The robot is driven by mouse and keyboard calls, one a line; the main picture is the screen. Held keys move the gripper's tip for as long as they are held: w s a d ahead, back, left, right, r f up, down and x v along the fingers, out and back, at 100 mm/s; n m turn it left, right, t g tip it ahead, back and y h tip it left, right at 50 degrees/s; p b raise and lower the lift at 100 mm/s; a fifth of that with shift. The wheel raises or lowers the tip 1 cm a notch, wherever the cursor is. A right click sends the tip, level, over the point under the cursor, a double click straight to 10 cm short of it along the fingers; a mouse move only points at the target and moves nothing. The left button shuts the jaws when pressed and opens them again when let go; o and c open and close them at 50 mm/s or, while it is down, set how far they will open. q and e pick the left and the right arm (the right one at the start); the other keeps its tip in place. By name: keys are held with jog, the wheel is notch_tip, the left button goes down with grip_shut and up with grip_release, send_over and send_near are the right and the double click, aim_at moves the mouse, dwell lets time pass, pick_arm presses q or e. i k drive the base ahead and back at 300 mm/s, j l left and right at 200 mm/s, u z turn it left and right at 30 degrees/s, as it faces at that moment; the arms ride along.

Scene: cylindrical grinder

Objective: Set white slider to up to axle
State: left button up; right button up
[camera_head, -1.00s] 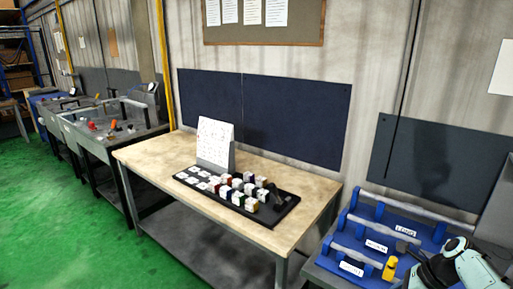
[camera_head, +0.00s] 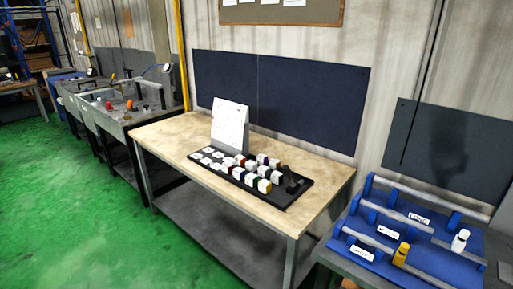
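A small white slider (camera_head: 460,240) stands on the blue rack (camera_head: 372,230) at the right of the head view. It sits at the right part of a grey rail, beyond the label reading LONG (camera_head: 418,219). A yellow slider (camera_head: 401,254) stands on a nearer rail, left of and below the white one. I cannot make out which part is the axle. Neither of my grippers is in view.
The rack rests on a dark table at the lower right. To its left, a wooden table (camera_head: 165,136) carries a black tray (camera_head: 291,200) of small coloured blocks and a white standing chart (camera_head: 230,122). Green floor (camera_head: 70,220) lies open at left.

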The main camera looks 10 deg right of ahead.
aim_at(458, 243)
jog(key=z, duration=2)
jog(key=i+l+z, duration=0.25)
jog(key=l, duration=0.3)
jog(key=i, duration=0.1)
